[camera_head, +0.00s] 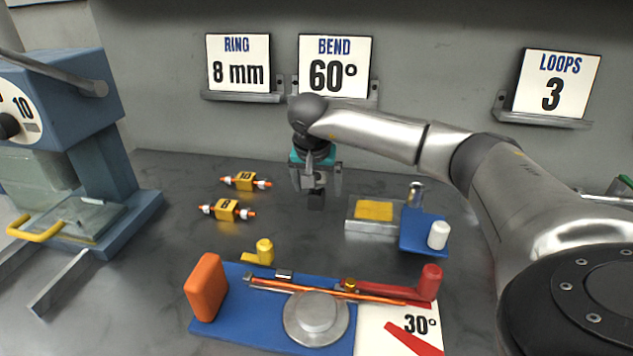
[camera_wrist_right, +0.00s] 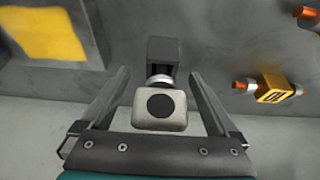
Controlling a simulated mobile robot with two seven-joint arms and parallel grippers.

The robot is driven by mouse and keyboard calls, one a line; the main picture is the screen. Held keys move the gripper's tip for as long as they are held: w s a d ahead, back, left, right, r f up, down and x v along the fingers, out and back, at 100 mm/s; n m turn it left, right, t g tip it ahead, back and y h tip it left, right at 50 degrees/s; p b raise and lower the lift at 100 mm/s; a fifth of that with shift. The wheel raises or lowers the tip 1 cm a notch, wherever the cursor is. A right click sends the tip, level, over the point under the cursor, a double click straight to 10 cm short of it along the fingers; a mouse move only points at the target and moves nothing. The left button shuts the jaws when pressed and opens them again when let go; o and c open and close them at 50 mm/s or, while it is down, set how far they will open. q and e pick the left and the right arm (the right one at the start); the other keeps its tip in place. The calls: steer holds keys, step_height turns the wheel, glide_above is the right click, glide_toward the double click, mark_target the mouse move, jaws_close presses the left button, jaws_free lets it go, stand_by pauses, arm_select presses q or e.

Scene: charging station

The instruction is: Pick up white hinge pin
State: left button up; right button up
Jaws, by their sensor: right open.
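My right gripper (camera_head: 316,191) hangs pointing down above the back middle of the table, its fingers apart. In the right wrist view, the gripper (camera_wrist_right: 160,74) has a white rounded block with a black disc (camera_wrist_right: 160,106) between its fingers, with a visible gap on each side. A dark block (camera_wrist_right: 163,51) lies beyond it and also shows below the fingers in the head view (camera_head: 316,200). A short white pin (camera_head: 438,235) stands on the right part of a blue plate (camera_head: 422,243). I cannot tell which white thing is the hinge pin. My left gripper is out of view.
A tray with a yellow pad (camera_head: 373,210) is beside the blue plate. Two yellow numbered blocks (camera_head: 244,181) (camera_head: 226,210) lie left of the gripper. A bending jig (camera_head: 240,325) fills the front; a blue press (camera_head: 85,130) stands left. My right arm spans the right side.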

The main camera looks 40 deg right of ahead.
steer(key=shift+c, duration=0.2)
steer(key=c, duration=1.4)
steer(key=shift+r, duration=0.15)
